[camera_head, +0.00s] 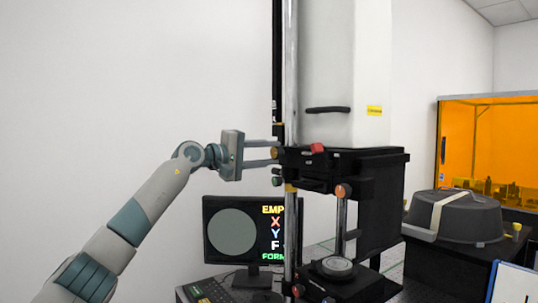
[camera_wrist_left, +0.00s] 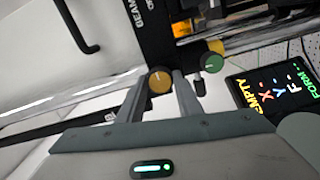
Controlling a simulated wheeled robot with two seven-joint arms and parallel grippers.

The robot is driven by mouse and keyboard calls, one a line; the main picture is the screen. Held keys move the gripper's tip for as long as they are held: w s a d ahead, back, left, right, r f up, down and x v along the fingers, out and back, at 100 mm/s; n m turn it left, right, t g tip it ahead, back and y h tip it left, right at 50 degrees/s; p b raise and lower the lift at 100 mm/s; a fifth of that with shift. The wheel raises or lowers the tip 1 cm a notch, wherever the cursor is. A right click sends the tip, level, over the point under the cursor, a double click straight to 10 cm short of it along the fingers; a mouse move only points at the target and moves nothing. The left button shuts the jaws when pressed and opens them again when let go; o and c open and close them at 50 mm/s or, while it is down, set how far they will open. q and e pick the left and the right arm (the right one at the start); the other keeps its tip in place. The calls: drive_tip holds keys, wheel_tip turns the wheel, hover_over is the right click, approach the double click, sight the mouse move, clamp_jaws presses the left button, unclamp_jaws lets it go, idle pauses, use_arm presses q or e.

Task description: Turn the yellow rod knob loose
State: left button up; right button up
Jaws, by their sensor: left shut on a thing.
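The yellow rod knob (camera_head: 275,153) is on the left side of the black carriage of the interferometer, by the vertical rod. In the left wrist view the knob (camera_wrist_left: 160,81) shows as a round yellow face between the two finger ends. My left gripper (camera_head: 271,152) reaches in from the left, level with the knob, and is shut on it, one finger above and one below in the head view. It also shows in the left wrist view (camera_wrist_left: 161,88). My right gripper is not in view.
A green knob (camera_wrist_left: 212,62) sits close beside the left fingers. A red knob (camera_head: 317,148) and an orange knob (camera_head: 343,190) are on the instrument. A monitor (camera_head: 236,230) stands below the left gripper. A dark grey cover (camera_head: 455,215) is at the right.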

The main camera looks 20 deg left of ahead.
sight(274, 153)
use_arm(q)
drive_tip(key=shift+f, duration=0.1)
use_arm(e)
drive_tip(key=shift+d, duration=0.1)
use_arm(q)
drive_tip(key=o, duration=1)
drive_tip(key=shift+o, duration=0.2)
drive_tip(key=shift+s, duration=0.1)
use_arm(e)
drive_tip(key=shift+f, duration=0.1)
use_arm(q)
drive_tip(key=shift+s+a, duration=0.15)
drive_tip(key=shift+a, duration=0.05)
drive_tip(key=b+v, duration=0.1)
drive_tip(key=v, duration=0.1)
drive_tip(key=shift+s+a+b, duration=0.25)
drive_tip(key=shift+s+b, duration=0.05)
drive_tip(key=shift+b, duration=0.05)
drive_tip(key=b+v, duration=0.5)
drive_tip(key=v, duration=0.9)
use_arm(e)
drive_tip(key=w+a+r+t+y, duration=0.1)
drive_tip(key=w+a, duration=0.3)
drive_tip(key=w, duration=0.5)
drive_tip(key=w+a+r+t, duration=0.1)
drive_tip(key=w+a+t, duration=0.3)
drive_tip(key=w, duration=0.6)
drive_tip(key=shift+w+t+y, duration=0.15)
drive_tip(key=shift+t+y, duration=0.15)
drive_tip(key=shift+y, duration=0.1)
